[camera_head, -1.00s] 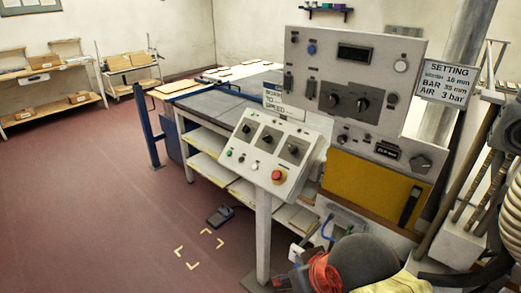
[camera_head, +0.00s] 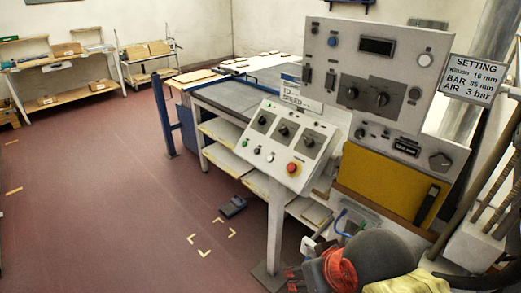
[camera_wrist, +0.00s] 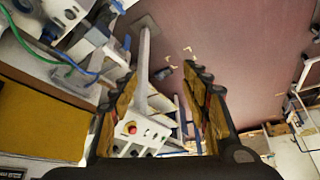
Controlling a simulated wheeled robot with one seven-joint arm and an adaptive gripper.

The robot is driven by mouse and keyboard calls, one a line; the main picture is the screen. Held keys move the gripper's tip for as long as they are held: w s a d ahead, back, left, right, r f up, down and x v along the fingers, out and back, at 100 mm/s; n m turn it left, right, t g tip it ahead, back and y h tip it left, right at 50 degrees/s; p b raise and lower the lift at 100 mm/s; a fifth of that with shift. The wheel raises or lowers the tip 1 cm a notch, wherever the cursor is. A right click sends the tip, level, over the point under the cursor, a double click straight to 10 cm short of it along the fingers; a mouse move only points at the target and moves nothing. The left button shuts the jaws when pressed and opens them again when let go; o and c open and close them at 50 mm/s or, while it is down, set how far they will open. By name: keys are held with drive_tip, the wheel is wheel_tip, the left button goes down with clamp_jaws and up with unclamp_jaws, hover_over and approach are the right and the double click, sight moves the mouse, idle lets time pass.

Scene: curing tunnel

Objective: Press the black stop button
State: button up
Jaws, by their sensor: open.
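A white slanted control panel (camera_head: 285,145) stands on a leg in front of the tall machine. The black button is too small to pick out there. My gripper (camera_wrist: 165,80) is open and empty, apart from the panel.
The tall grey cabinet (camera_head: 380,75) and yellow panel (camera_head: 390,185) stand right of the control panel. A foot pedal (camera_head: 232,206) lies on the floor. The red floor at left is clear.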

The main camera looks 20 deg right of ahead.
drive_tip(key=shift+c, duration=1.3)
clamp_jaws()
idle(1.0)
